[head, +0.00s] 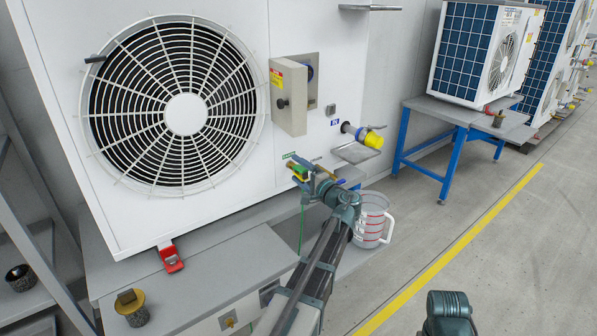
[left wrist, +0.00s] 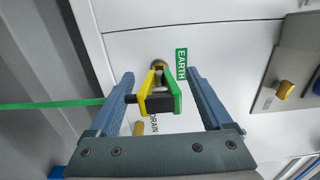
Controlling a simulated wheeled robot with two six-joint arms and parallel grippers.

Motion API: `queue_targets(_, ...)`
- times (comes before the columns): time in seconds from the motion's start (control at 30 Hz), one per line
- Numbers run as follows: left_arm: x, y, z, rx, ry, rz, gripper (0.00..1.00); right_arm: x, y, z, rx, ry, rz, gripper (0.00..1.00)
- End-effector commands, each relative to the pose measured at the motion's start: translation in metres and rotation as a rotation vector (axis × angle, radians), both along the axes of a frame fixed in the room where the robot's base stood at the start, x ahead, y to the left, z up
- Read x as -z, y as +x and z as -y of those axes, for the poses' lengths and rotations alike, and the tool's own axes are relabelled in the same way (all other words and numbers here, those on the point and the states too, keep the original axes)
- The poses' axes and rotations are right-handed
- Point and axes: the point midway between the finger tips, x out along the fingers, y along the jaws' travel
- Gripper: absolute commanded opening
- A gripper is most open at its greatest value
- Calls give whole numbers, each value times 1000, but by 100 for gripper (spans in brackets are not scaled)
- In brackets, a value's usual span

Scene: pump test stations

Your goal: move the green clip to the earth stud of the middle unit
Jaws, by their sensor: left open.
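The green clip (head: 298,171), with green and yellow jaws, is at the lower right of the near white unit (head: 230,205). In the left wrist view the clip (left wrist: 160,98) has its jaws at a brass earth stud (left wrist: 157,64) beside a green EARTH label (left wrist: 181,64). The jaws appear to be around the stud. A green lead (left wrist: 50,104) runs left from the clip. My left gripper (head: 314,178) is open, with one finger on each side of the clip and visible gaps. It also shows in the left wrist view (left wrist: 160,80).
A yellow-capped fitting (head: 373,139) and a switch box (head: 290,95) stick out near my left arm. A measuring jug (head: 372,220) stands below. Another unit (head: 470,50) stands on a blue-legged table (head: 440,110). The floor right of the yellow line is clear.

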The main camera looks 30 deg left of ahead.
Motion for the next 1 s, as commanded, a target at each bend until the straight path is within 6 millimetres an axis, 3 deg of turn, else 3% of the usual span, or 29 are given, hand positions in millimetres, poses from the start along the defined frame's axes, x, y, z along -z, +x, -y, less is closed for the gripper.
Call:
queue_targets(0.17,0,-9,20,3,0,0,83,0,0,0,0,0,0,50)
queue_targets(0.6,1,-43,103,3,0,0,83,1,0,0,0,0,0,50)
queue_targets(0.8,1,-50,122,2,0,0,83,1,0,0,0,0,0,50)
queue_targets(1.0,1,-53,127,0,0,0,83,1,0,0,0,0,0,50)
